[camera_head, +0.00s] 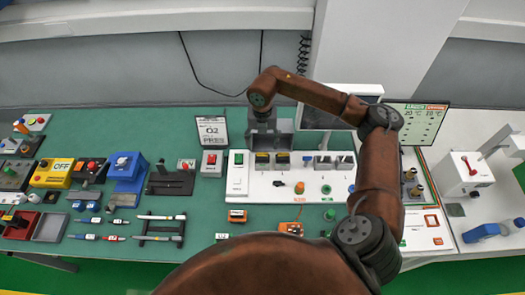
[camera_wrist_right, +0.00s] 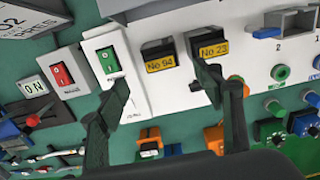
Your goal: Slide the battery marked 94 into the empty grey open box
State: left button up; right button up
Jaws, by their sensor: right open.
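The battery marked 94 (camera_wrist_right: 160,56) is a dark block with a yellow label, seated in the white panel; in the head view it (camera_head: 262,159) is just below my right gripper (camera_head: 263,125). In the right wrist view my right gripper (camera_wrist_right: 161,76) is open and empty, its fingers spread to either side below the battery, apart from it. A grey open box (camera_head: 284,141) stands behind the panel, partly hidden by my gripper. Grey open holders (camera_wrist_right: 292,20) also show on the panel to the right. I cannot tell which is the named box. My left gripper is not in view.
A battery marked 23 (camera_wrist_right: 208,47) sits close on the right of the battery marked 94. A green switch (camera_wrist_right: 110,60) is on its left. A grey tray (camera_head: 49,227) stands at the far left.

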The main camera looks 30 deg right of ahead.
jog(key=shift+r, duration=2.05)
